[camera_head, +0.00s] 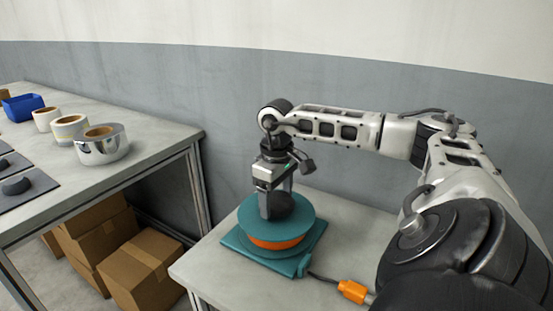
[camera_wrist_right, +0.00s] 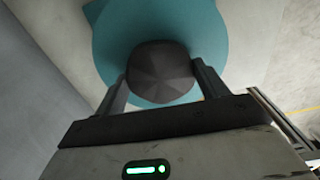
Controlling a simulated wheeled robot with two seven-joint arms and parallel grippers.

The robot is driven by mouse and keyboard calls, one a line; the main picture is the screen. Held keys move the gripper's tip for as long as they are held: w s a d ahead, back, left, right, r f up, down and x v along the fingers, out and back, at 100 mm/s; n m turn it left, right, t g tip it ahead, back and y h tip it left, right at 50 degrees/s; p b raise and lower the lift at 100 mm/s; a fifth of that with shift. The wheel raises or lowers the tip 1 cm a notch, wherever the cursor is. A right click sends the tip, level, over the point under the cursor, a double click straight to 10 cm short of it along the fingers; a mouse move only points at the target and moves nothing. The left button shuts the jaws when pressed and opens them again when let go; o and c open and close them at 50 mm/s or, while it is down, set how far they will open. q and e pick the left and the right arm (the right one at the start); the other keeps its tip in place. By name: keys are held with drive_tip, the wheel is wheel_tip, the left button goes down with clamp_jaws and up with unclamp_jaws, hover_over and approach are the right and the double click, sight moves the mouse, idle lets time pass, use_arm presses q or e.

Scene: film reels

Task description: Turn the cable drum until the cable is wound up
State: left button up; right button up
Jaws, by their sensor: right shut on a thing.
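The cable drum (camera_head: 244,226) has a teal top disc and orange cable wound around its middle. It sits on a teal base (camera_head: 262,258) on the right-hand table. A dark round knob (camera_wrist_right: 160,72) stands on the drum's top disc. My right gripper (camera_head: 277,205) points down over the drum and is shut on the knob, with one finger on each side of it in the right wrist view (camera_wrist_right: 160,80). A dark cable runs from the base to an orange plug (camera_head: 355,291) lying on the table. My left gripper is not in view.
The drum's table (camera_head: 205,268) has free room around the base. Another table at the left holds tape rolls (camera_head: 103,150), a blue bin (camera_head: 22,107) and dark pads. Cardboard boxes (camera_head: 146,270) stand below it. A grey and white wall is behind.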

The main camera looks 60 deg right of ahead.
idle(0.4)
drive_tip(key=o, duration=1.4)
drive_tip(key=shift+r, duration=0.1)
wheel_tip(320, 180, up, 16)
drive_tip(key=p, duration=0.2)
drive_tip(key=shift+p, duration=0.35)
